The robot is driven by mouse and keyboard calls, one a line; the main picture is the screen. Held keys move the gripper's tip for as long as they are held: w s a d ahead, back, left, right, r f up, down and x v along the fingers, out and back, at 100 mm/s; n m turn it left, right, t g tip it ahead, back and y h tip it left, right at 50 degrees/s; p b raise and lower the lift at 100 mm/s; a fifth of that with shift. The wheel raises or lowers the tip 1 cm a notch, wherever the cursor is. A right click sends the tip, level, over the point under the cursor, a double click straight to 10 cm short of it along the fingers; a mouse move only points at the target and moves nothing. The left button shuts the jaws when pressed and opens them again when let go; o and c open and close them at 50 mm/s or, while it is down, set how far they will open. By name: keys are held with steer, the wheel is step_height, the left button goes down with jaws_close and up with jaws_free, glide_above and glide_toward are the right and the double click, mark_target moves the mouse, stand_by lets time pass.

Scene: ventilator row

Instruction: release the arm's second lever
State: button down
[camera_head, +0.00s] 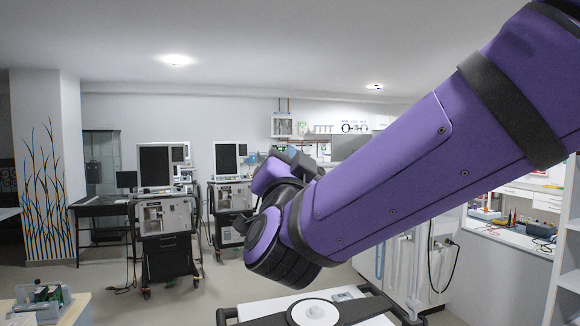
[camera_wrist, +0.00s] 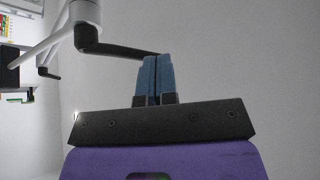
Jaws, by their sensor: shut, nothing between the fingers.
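In the wrist view, a pale grey jointed arm (camera_wrist: 84,14) comes in from the top left. A black lever (camera_wrist: 115,49) sticks out from its cylindrical joint to the right. The lever's far end meets or passes behind the tips of my gripper (camera_wrist: 154,62); I cannot tell whether they touch. My gripper's blue fingers are together, with nothing between them. A second, smaller black lever (camera_wrist: 47,72) hangs farther left, below a pale tube. I cannot tell which is the task's second lever. In the head view my own arm hides this area.
In the head view, wheeled ventilator carts (camera_head: 167,222) with screens stand at the back left beside a dark table (camera_head: 100,203). A black-framed cart with a white top (camera_head: 270,307) is close in front. A counter (camera_head: 520,238) runs along the right. Floor between is open.

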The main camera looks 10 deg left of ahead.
stand_by(0.4)
steer(key=shift+d+r+m+h, duration=0.1)
steer(key=shift+r+m+h, duration=0.15)
steer(key=shift+m+h, duration=0.25)
steer(key=shift+w+r+m, duration=0.1)
steer(key=shift+r+m, duration=0.05)
steer(key=shift+m, duration=0.25)
steer(key=w+d+r+m+g+h, duration=0.4)
steer(key=d+m+g, duration=0.3)
steer(key=m, duration=0.8)
steer(key=shift+w+d, duration=0.25)
steer(key=shift+d, duration=0.1)
stand_by(0.7)
